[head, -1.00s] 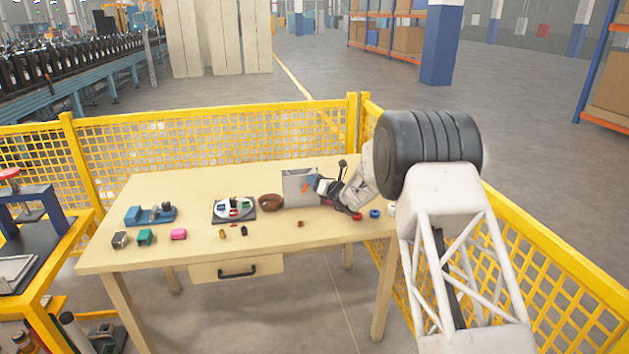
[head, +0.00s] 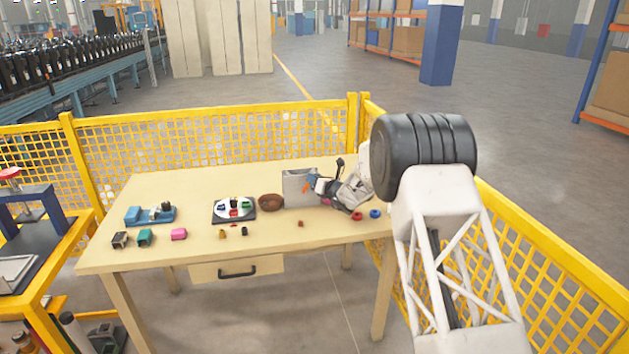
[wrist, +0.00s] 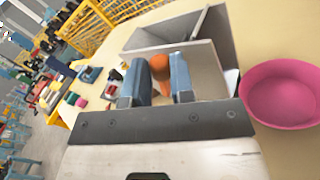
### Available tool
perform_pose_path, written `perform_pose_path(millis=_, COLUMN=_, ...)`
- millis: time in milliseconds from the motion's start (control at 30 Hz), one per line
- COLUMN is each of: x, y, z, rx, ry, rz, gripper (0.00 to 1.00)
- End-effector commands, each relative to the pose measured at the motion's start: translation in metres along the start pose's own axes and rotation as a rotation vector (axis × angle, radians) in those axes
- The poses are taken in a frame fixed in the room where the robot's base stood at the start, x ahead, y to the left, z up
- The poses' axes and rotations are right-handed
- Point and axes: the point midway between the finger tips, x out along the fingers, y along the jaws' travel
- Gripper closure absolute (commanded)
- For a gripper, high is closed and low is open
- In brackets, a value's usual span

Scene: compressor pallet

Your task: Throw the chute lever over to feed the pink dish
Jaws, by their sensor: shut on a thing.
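The chute is a grey, thin-walled box (head: 292,190) at the back of the table; its open top with a slanted inner plate shows in the wrist view (wrist: 215,62). The lever's orange knob (wrist: 160,67) lies between the two blue-grey fingers of my gripper (wrist: 158,80); a bit of orange also shows in the head view (head: 306,187). My gripper (head: 311,184) is shut on the lever, at the chute's right side in the head view. The pink dish (wrist: 283,93) lies right of the chute in the wrist view and looks empty. My arm mostly hides that spot in the head view.
A brown bowl (head: 271,202) stands left of the chute. A dial plate (head: 234,208), a blue fixture (head: 150,214) and small blocks (head: 179,234) lie farther left. Red (head: 357,216) and blue (head: 375,213) rings lie in front of my arm. Yellow fencing (head: 220,130) runs behind the table.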

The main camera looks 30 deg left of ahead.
Motion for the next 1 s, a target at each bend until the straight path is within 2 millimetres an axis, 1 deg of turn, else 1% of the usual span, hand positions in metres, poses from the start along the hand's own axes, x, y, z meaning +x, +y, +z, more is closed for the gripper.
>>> perform_pose_path(millis=233, x=0.000, y=0.000, z=0.000, rx=-0.009, ry=0.004, rz=-0.003, gripper=1.00)
perform_pose_path(millis=467, x=0.002, y=0.005, z=0.002, rx=-0.065, ry=0.032, rz=-0.014, gripper=1.00)
perform_pose_path(millis=667, x=0.006, y=0.013, z=0.004, rx=-0.167, ry=0.085, rz=-0.035, gripper=1.00)
perform_pose_path(millis=1000, x=0.017, y=0.032, z=0.002, rx=-0.427, ry=0.220, rz=-0.090, gripper=1.00)
